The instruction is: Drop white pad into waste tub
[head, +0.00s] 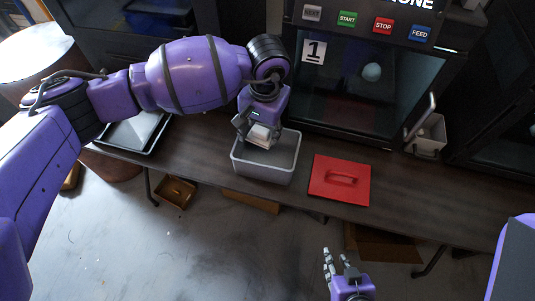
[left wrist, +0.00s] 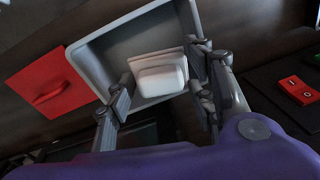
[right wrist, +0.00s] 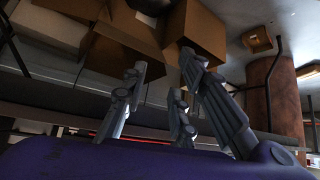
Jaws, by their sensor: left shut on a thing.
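The white pad (head: 259,134) is a small pale block between the fingers of my left gripper (head: 256,127). It also shows in the left wrist view (left wrist: 160,76), where my left gripper (left wrist: 162,88) is shut on it. The waste tub (head: 263,172) is a grey open rectangular bin on the table, and its rim and inside show in the left wrist view (left wrist: 95,75). The pad is over the tub's opening. My right gripper (head: 340,268) is in front of the table, low and empty, with its fingers apart; it also shows in the right wrist view (right wrist: 155,100).
A red lid with a handle (head: 340,181) lies on the table right of the tub. A printer (head: 365,85) with a window marked 1 stands behind. A tray (head: 137,131) lies at the left. A grey holder (head: 428,136) is at the right. Cardboard boxes (right wrist: 190,30) are under the table.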

